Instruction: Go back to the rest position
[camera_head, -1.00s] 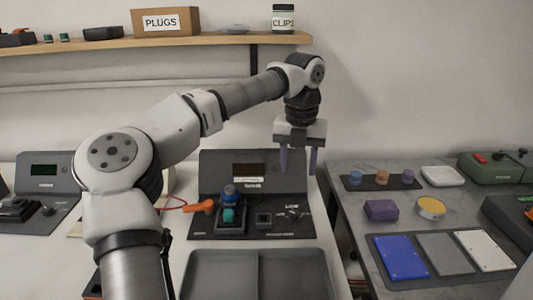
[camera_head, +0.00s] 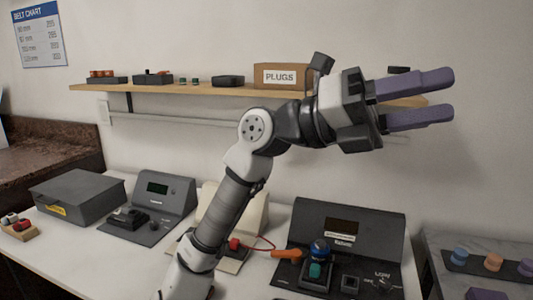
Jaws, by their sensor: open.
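My gripper (camera_head: 452,98) is raised high in front of the wall and the shelf, at the upper right of the head view. Its two purple fingers point to the right and stand apart with nothing between them. My arm rises from the bottom of the view and bends at the elbow toward the right. The gripper is well above the bench and touches nothing that I can see. It hides the right part of the shelf.
The wall shelf (camera_head: 180,89) holds a PLUGS box (camera_head: 281,77) and dark trays. The white bench (camera_head: 85,238) carries a grey case (camera_head: 78,195), a left test station (camera_head: 160,200) and a right test station (camera_head: 340,225) with an orange-handled probe (camera_head: 287,254). A grey side table (camera_head: 440,262) stands right.

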